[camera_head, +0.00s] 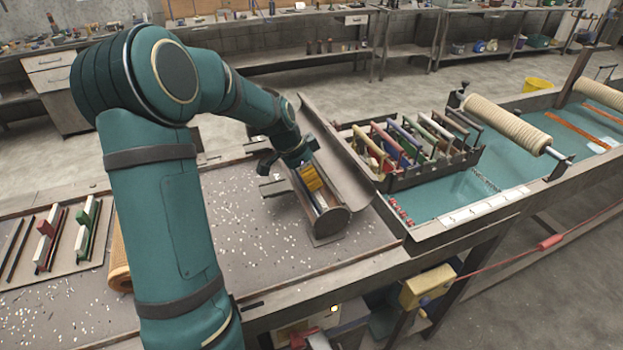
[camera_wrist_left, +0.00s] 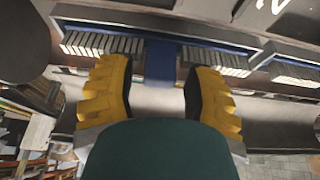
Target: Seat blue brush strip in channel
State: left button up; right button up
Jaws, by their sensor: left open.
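The blue brush strip (camera_wrist_left: 215,55) shows in the left wrist view as a blue bar with rows of pale bristles, running across the upper part. A blue upright piece (camera_wrist_left: 160,62) stands at its middle, between my left gripper's two yellow fingers. My left gripper (camera_wrist_left: 160,90) is open, with visible space on both sides of that piece. In the head view my left gripper (camera_head: 310,178) is over the grey metal trough (camera_head: 333,224). The strip cannot be made out there. Whether it lies fully in a channel I cannot tell. My right gripper is not in view.
A tall curved metal cover (camera_head: 335,150) stands beside the trough. A dark rack (camera_head: 420,172) with several coloured handles is to its right. A tan roll (camera_head: 120,262) and red and green brush pieces (camera_head: 86,228) are at the left. The speckled bench top (camera_head: 240,215) has free room.

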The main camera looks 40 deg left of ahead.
pick_arm(q)
jog(key=v, duration=1)
jog(key=shift+p, duration=0.45)
